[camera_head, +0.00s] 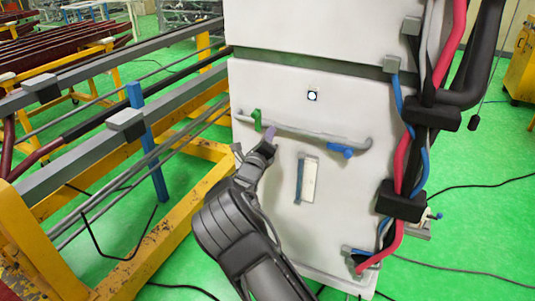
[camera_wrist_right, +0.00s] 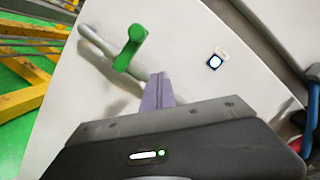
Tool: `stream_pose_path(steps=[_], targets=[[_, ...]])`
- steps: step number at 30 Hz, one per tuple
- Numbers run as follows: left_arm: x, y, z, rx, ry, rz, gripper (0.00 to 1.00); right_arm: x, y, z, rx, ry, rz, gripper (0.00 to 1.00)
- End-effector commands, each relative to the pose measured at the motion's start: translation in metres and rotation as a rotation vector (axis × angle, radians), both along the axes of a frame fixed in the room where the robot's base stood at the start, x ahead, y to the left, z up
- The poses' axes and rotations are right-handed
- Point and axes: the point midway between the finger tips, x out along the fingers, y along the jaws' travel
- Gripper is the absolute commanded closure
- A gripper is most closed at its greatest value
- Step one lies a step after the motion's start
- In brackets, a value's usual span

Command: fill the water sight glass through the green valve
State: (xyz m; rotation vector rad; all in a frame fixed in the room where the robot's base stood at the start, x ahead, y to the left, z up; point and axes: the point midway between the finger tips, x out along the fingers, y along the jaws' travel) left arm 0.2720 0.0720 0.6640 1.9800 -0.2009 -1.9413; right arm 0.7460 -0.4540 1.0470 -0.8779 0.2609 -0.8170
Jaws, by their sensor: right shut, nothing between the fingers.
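The green valve (camera_head: 257,120) sits on a grey pipe (camera_head: 310,133) along the front of a white cabinet. In the right wrist view the green valve (camera_wrist_right: 130,48) stands out from the pipe, up and left of my fingers. The sight glass (camera_head: 307,180) is a narrow upright strip on a pale plate below the pipe; its water level is too small to tell. My right gripper (camera_head: 270,136) is shut and empty, with purple fingertips just right of and below the valve. In the right wrist view the fingertips (camera_wrist_right: 158,90) appear apart from the valve. My left gripper is not in view.
A blue valve (camera_head: 341,150) is on the pipe's right end. A small round gauge or button (camera_head: 312,95) is above the pipe. Red and blue hoses (camera_head: 402,155) run down the cabinet's right side. A yellow frame (camera_head: 150,240) with grey rails stands left.

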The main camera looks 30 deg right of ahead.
Motion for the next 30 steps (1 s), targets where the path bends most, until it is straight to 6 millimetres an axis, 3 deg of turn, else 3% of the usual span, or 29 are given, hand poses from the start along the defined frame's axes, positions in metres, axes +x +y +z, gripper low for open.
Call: stream_pose_path(steps=[13, 30], targets=[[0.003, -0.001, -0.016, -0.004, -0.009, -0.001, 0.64, -0.054, 0.058, -0.005, 0.0, -0.004, 0.003, 1.0], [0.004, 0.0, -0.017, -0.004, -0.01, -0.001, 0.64, -0.063, 0.065, -0.006, 0.0, -0.003, 0.001, 1.0]])
